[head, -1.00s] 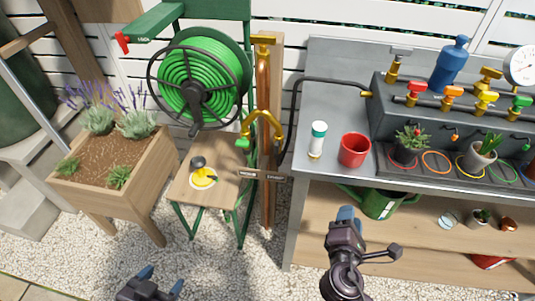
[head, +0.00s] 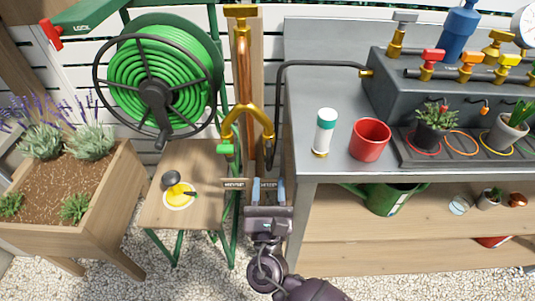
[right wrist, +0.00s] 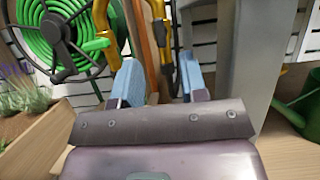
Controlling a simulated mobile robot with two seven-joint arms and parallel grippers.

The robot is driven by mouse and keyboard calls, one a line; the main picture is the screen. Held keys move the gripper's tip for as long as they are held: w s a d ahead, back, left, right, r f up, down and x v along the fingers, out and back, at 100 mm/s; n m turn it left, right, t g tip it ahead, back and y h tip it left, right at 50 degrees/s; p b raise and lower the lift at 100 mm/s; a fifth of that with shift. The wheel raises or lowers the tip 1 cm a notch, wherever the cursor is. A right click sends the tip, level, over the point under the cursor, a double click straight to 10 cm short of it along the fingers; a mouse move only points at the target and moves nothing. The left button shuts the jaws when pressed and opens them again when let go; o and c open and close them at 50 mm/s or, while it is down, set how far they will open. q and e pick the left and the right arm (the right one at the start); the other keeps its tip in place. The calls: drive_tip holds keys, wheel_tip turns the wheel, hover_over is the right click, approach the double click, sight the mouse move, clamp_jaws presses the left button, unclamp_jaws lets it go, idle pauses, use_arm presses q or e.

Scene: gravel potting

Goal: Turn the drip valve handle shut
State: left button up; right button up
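A brass Y-splitter (head: 247,117) sits on the copper standpipe (head: 246,60), with a brass tap handle (head: 241,11) on top. Its left outlet has a green fitting (head: 225,149); its right outlet joins a black hose. Small labels below are too small to read. Red (head: 433,55), orange (head: 472,58) and yellow (head: 509,61) valve handles stand on the bench manifold. I cannot tell which handle is the drip valve. My right gripper (head: 268,190) is open and empty below the splitter; its blue fingers (right wrist: 160,80) also show apart in the right wrist view. My left gripper is out of view.
The green hose reel (head: 158,80) and wooden stool (head: 208,185) are left of the pipe. The grey bench (head: 340,165) stands right, with a red cup (head: 370,139) and a white bottle (head: 325,132). A planter (head: 70,195) is far left.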

sight(268, 152)
drive_tip(key=x, duration=0.7)
drive_tip(key=shift+w, duration=0.15)
clamp_jaws()
drive_tip(key=shift+f+m+h+b, duration=0.15)
drive_tip(key=shift+m+h+b, duration=0.45)
drive_tip(key=shift+m, duration=0.4)
unclamp_jaws()
